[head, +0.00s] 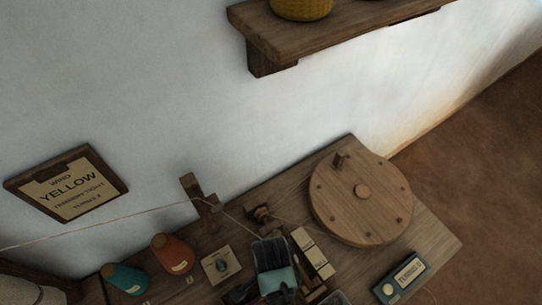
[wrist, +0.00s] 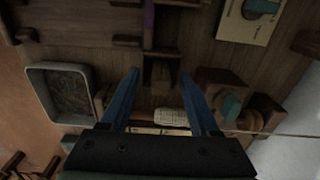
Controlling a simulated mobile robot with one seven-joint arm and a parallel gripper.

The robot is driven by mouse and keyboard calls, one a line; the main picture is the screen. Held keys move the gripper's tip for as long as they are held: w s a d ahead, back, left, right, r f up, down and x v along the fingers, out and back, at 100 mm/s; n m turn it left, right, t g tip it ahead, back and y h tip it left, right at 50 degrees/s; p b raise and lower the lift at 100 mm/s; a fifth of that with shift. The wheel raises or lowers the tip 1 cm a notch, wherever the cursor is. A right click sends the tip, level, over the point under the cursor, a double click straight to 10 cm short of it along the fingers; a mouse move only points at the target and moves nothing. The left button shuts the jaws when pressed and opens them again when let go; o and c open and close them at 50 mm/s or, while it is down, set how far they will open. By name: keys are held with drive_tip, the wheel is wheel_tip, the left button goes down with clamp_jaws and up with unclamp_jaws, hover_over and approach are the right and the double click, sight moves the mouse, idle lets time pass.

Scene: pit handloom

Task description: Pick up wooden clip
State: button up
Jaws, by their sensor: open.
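In the wrist view my gripper (wrist: 160,74) is open, its two blue fingers apart and pointing down at the wooden bench. A small dark wooden piece (wrist: 161,73) shows between the fingertips; it may be the wooden clip, but the view is too dark to be sure. A pale labelled piece (wrist: 172,117) lies between the fingers, closer to the palm. I see no contact between the fingers and either piece. In the head view a dark grey part with a teal end hides the middle of the bench front, so I cannot make out the clip there.
A round wooden wheel (head: 362,195) stands on the bench (head: 432,245), near a blue turns box (head: 400,278). Teal (head: 125,278) and orange (head: 172,253) spools are at left. A thread (head: 110,223) crosses above. A grey-rimmed tray (wrist: 31,92) is left of the fingers.

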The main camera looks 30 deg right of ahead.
clamp_jaws()
idle(0.4)
